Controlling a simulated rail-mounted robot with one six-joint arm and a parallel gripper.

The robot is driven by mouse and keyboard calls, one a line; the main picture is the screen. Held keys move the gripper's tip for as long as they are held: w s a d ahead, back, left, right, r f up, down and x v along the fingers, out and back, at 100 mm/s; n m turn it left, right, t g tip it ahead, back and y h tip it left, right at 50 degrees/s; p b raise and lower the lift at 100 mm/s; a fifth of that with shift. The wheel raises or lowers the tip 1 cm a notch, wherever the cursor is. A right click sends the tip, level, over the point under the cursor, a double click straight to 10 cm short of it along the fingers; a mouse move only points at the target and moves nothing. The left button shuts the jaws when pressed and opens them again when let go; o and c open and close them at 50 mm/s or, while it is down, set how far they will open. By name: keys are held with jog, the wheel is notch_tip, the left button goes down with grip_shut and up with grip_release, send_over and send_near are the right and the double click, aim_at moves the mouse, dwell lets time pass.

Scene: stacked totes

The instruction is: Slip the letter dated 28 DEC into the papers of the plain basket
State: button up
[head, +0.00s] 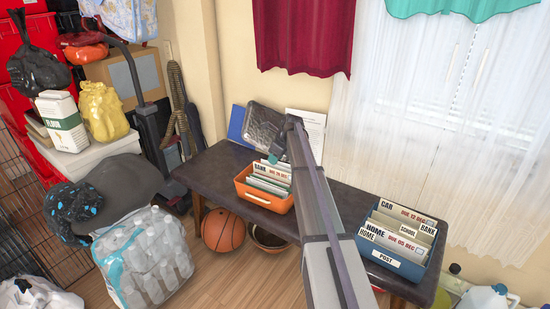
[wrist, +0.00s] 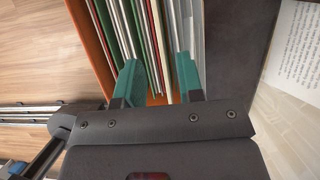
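The orange basket (head: 264,199) stands on the dark bench and shows no label on its visible side. Upright papers (head: 268,177) fill it, with a BANK card bearing a red date that looks like DEC; the day is too small to read surely. The blue basket (head: 393,258) is labelled POST and holds cards, with readable dates that look like 12 DEC and 05 DEC. My gripper (wrist: 157,75) is over the orange basket (wrist: 88,38), its teal fingers apart among the upright papers (wrist: 154,35). Several paper edges show between the fingers; none is clearly clamped. I cannot make out a 28 DEC letter.
The bench (head: 340,201) is clear between the baskets, below my arm. A printed sheet (head: 305,124), a blue folder (head: 237,124) and a dark wrapped item (head: 262,124) lean at the back.

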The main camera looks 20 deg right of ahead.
jog(key=p+v, duration=0.8)
jog(key=v, duration=0.2)
